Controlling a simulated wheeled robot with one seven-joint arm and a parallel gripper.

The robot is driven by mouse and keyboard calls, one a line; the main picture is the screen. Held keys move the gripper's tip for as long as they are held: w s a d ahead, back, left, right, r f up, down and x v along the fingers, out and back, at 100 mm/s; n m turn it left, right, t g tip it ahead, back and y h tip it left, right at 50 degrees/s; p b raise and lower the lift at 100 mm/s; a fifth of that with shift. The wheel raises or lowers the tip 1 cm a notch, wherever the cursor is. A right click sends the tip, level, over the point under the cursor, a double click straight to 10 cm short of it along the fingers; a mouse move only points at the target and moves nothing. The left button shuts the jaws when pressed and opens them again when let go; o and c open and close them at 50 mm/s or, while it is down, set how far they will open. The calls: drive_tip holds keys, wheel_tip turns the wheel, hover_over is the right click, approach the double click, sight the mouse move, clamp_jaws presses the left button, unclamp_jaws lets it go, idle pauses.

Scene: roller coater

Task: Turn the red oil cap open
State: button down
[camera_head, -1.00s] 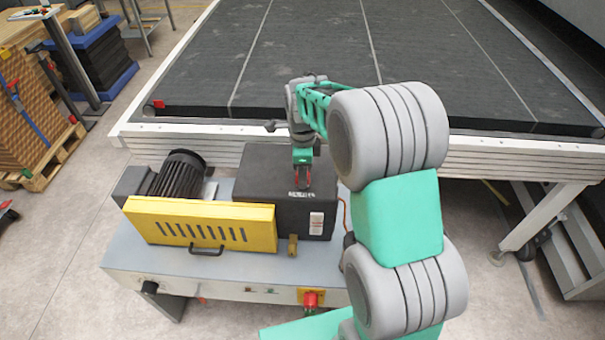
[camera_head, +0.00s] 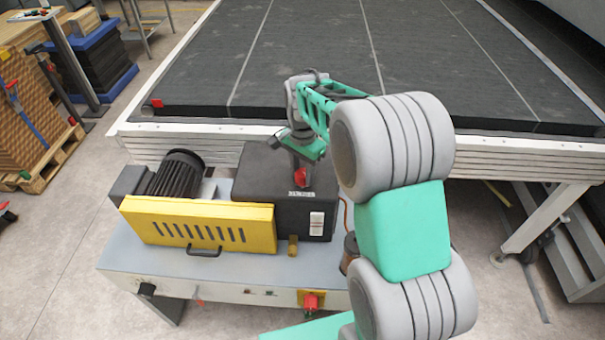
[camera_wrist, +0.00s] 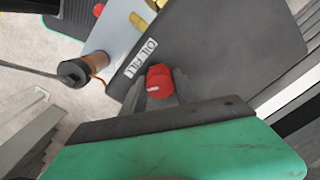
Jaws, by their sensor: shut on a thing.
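The red oil cap (camera_head: 301,175) sits on top of the black box (camera_head: 262,165) of the machine, and it also shows in the wrist view (camera_wrist: 160,80). A white label reading OIL FILL (camera_wrist: 142,57) lies beside it. My gripper (camera_head: 300,172) points down at the cap, and its fingers are shut on the cap. In the wrist view the grey fingers (camera_wrist: 160,90) stand on either side of the cap, which has a pale mark on its side. The cap's lower part is hidden, so I cannot tell whether it is seated or raised.
A yellow guard (camera_head: 200,224) with a handle and a black motor (camera_head: 178,174) stand left of the box. A red knob (camera_head: 310,301) is on the bench front. A large dark conveyor bed (camera_head: 330,60) lies behind. A brown cylinder (camera_wrist: 90,68) is near the box.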

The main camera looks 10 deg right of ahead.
drive_tip(key=n+b, duration=0.1)
drive_tip(key=n, duration=1.3)
drive_tip(key=shift+n+b, duration=0.3)
drive_tip(key=shift+n, duration=0.1)
drive_tip(key=n, duration=0.3)
drive_tip(key=shift+n, duration=0.3)
drive_tip(key=n, duration=0.3)
drive_tip(key=shift+n, duration=0.3)
drive_tip(key=n, duration=0.6)
drive_tip(key=shift+b, duration=0.3)
drive_tip(key=shift+n, duration=0.4)
drive_tip(key=c, duration=0.9)
unclamp_jaws()
drive_tip(key=shift+c, duration=0.2)
